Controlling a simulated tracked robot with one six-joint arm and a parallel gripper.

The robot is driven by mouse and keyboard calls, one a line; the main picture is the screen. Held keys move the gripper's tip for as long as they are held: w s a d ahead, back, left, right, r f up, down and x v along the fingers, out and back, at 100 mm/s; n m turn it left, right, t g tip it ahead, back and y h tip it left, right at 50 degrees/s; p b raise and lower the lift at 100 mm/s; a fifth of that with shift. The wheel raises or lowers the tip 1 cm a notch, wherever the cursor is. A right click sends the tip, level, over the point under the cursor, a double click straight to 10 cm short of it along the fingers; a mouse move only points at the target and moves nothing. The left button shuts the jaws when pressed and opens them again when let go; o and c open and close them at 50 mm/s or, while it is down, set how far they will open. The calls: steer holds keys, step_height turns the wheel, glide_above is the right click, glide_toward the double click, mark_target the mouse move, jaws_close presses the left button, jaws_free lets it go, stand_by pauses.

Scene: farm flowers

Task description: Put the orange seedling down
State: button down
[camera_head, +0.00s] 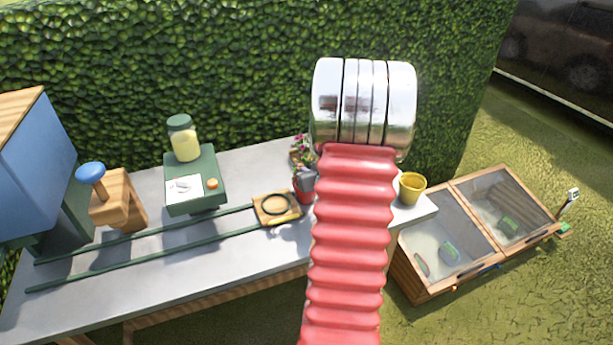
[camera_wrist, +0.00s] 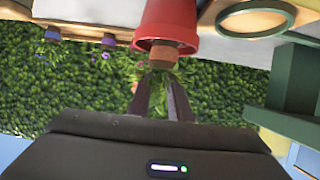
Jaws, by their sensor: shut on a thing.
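In the wrist view, which shows the place upside down, my gripper (camera_wrist: 160,82) is shut on the green leaves of a seedling. The seedling's orange-brown root plug (camera_wrist: 168,53) is at the mouth of a red pot (camera_wrist: 167,18), partly overlapping its rim. I cannot tell how far the plug is inside. No orange bloom shows. In the head view, the red pot (camera_head: 305,196) stands on the bench beside my red bellows arm. A grey part that looks like my gripper is just above it. The seedling is hidden there.
Pink flowers (camera_head: 300,148) stand behind the pot. A wooden tray with a dark ring (camera_head: 275,206) is left of it on the bench (camera_head: 150,275). A yellow pot (camera_head: 411,188) is at the right end. A glazed cold frame (camera_head: 470,235) sits on the grass.

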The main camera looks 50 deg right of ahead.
steer(key=shift+f, duration=1.65)
steer(key=c, duration=1.9)
jaws_free()
steer(key=shift+f, duration=0.1)
steer(key=v, duration=1.2)
